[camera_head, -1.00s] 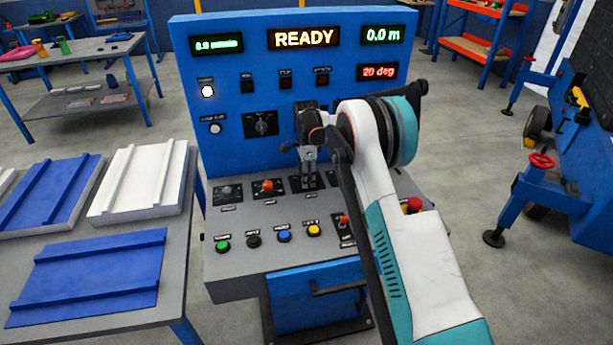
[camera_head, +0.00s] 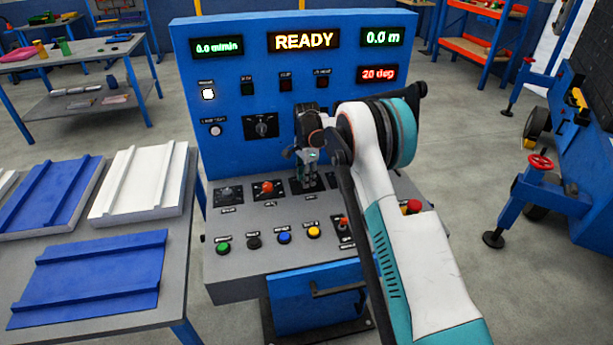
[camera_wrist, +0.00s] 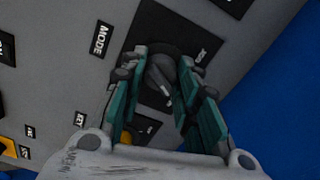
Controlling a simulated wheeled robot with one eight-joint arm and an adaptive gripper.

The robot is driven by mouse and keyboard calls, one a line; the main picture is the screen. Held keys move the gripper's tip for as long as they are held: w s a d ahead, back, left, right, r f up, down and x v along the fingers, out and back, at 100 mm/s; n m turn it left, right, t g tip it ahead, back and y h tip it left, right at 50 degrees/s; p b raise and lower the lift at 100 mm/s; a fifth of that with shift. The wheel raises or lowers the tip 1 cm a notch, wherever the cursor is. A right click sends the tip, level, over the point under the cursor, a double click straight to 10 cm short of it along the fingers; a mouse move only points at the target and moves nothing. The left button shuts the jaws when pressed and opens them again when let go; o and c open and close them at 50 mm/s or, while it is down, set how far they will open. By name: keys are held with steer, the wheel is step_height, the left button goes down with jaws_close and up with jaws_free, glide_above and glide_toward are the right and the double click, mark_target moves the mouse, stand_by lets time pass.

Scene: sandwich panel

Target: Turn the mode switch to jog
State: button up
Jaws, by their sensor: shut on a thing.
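The mode switch is a dark rotary knob (camera_wrist: 160,78) on a black square plate, beside the "MODE" label (camera_wrist: 101,39) in the wrist view. My gripper (camera_wrist: 165,66) has its two teal fingers on either side of the knob and is shut on it. A pale pointer mark shows on the knob, toward the lower part of the wrist view. Small position labels on the plate are too blurred to read surely. In the head view my gripper (camera_head: 308,181) points down at the console's sloped desk, and its fingers mostly hide the knob.
An orange-red switch (camera_head: 267,187) and a dark switch (camera_head: 229,193) sit left of my gripper. Coloured push buttons, including a blue one (camera_head: 284,236), line the front. A red mushroom button (camera_head: 412,206) is at the right. The upright panel (camera_head: 220,120) stands close behind.

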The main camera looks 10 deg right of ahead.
steer(key=n+p, duration=0.1)
steer(key=n, duration=1)
steer(key=shift+n+p, duration=0.3)
steer(key=shift+n, duration=1.8)
steer(key=o, duration=1.1)
steer(key=shift+r, duration=0.1)
step_height(320, 180, up, 12)
steer(key=shift+f, duration=0.1)
